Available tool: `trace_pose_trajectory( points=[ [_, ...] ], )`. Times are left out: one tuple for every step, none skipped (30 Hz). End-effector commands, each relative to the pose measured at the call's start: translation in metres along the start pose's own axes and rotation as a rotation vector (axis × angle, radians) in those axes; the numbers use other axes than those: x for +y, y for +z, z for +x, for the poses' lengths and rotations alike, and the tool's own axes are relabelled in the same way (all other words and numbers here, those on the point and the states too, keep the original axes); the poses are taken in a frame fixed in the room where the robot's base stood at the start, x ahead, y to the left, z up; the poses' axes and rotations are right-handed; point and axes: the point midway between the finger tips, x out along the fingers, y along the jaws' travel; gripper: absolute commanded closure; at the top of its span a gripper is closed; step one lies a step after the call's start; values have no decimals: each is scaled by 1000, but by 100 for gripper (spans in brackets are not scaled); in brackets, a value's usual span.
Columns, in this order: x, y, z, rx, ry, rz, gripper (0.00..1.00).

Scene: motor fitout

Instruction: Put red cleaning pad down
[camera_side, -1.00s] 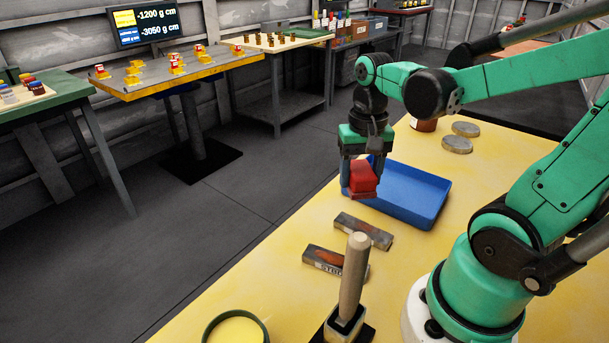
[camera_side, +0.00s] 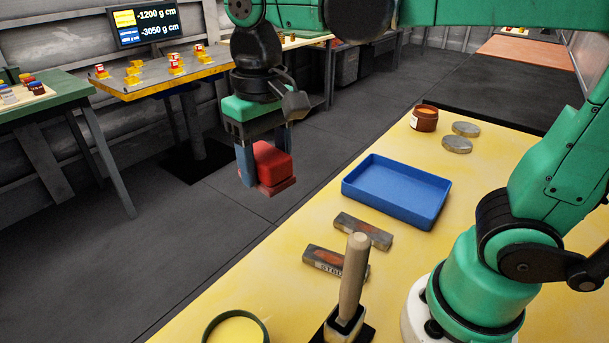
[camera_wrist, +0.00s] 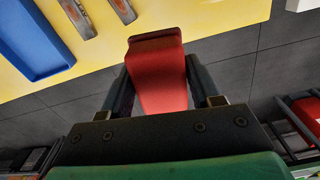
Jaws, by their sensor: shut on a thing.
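The red cleaning pad (camera_side: 273,165) is a red block with a flat, darker red base. My gripper (camera_side: 265,170) is shut on it and holds it in the air. In the side view it shows against the dark floor, left of the yellow table's edge. In the wrist view the red pad (camera_wrist: 158,75) sits between both fingers of my gripper (camera_wrist: 160,95). The far finger is partly hidden by the pad in the side view.
The yellow table (camera_side: 290,285) holds an empty blue tray (camera_side: 398,190), two grey blocks (camera_side: 363,231), a wooden-handled tool (camera_side: 353,280), a round yellow dish (camera_side: 236,328), a brown jar (camera_side: 424,118) and two grey discs (camera_side: 466,129). A workbench with yellow pieces (camera_side: 180,76) stands at the back left.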

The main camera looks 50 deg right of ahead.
Motion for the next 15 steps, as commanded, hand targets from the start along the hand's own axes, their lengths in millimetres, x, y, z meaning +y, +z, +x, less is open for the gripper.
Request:
trace_pose_trajectory(
  points=[
    [-12,3,-6,0,0,-46,100],
    [-17,5,-9,0,0,-66,100],
    [-23,7,-12,0,0,-88,100],
    [-26,8,-13,0,0,-101,100],
    [-29,9,-14,0,1,-111,100],
    [-31,10,-13,0,1,-121,100],
    [-32,10,-11,0,1,-125,100],
    [-33,10,-7,0,1,-127,100],
    [-33,10,-1,0,0,-128,100],
    [-33,10,5,0,0,-128,100],
    [-33,11,12,0,0,-128,100],
    [-33,10,21,0,0,-127,100],
    [-33,10,28,0,0,-127,100],
    [-33,10,35,0,0,-126,100],
    [-33,11,44,0,0,-126,100]
  ],
)
